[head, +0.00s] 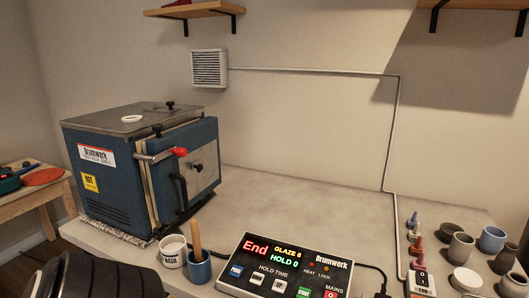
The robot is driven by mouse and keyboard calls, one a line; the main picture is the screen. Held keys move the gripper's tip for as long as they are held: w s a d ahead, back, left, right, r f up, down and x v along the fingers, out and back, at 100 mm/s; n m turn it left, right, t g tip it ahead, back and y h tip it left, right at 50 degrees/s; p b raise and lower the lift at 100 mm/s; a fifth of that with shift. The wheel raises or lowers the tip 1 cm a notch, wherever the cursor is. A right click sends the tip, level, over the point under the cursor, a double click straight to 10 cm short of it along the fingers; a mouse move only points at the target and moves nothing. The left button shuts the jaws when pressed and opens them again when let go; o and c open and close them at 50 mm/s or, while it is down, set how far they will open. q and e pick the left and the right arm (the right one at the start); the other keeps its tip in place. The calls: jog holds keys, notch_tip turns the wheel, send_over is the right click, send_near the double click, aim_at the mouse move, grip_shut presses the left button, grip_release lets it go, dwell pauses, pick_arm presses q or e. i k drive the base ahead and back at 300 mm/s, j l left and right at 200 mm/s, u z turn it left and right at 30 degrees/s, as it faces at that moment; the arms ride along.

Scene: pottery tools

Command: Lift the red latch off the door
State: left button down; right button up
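A blue kiln (112,190) with a grey lid stands on the left of the worktop. Its door (203,165), with a grey metal panel, is on the kiln's right-hand face; I cannot tell whether it is fully closed. The latch is a metal bar with a red knob (180,152), lying across the upper edge where the door meets the body. A black handle (180,188) is on the door below the latch.
A control box (285,268) with a lit "End" display sits at the front middle. A white cup (173,252) and a blue cup (199,268) holding a wooden-handled tool stand before the kiln. Small pots (460,248) stand at right. The worktop (290,200) behind the control box is clear.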

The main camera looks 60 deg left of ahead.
aim_at(180, 151)
jog(key=u, duration=2.5)
jog(key=k+l+u, duration=0.1)
jog(key=u, duration=0.2)
jog(key=k+l+u, duration=0.1)
jog(key=u, duration=0.2)
